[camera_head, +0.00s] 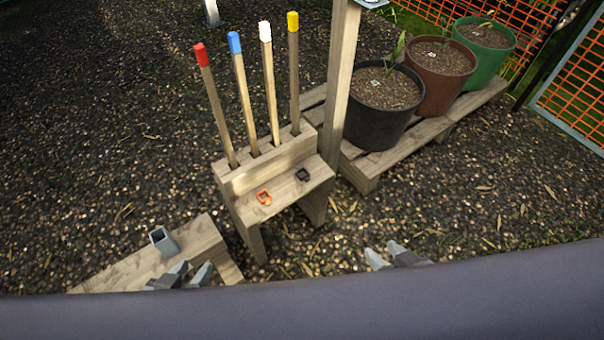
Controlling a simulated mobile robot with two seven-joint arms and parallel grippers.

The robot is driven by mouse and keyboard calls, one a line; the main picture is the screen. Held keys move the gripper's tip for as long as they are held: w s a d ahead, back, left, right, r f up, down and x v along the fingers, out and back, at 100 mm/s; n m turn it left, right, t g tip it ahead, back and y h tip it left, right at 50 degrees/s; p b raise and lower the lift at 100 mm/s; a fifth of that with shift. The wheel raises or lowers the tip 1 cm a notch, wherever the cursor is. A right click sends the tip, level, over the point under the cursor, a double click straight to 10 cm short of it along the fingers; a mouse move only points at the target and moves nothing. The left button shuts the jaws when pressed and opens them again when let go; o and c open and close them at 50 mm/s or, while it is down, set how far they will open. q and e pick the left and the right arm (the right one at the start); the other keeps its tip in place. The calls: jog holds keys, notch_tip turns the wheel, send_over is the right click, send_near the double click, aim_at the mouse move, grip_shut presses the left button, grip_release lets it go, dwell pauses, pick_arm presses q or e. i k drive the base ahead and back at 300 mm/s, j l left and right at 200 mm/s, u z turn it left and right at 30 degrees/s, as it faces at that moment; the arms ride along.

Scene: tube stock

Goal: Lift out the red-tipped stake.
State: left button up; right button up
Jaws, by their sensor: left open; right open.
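The red-tipped stake (216,108) stands in the leftmost hole of a wooden rack (262,176), leaning a little to the left. Beside it in the same rack stand a blue-tipped stake (244,96), a white-tipped stake (269,84) and a yellow-tipped stake (294,75). My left gripper (189,270) is open and empty at the lower left, in front of a low timber block and well below the stakes. My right gripper (386,253) is open and empty at the lower middle, right of the rack. Both arms are mostly hidden by the dark band along the bottom.
An orange clip (264,198) and a black clip (303,174) lie on the rack's front shelf. A grey square tube (164,241) stands on the timber block (130,272). A wooden post (338,85) rises behind the rack. Black, brown and green pots stand on a pallet (362,167).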

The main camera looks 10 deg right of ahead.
aim_at(200, 50)
jog(key=i+l+u, duration=0.15)
jog(key=u, duration=0.3)
jog(key=i+l+u, duration=0.1)
jog(key=l+u, duration=0.25)
jog(key=u, duration=0.15)
jog(key=i+l+u, duration=0.1)
jog(key=l+u, duration=0.15)
jog(key=l, duration=1.15)
jog(key=i+l, duration=0.1)
jog(key=l, duration=0.55)
jog(key=i+u, duration=0.05)
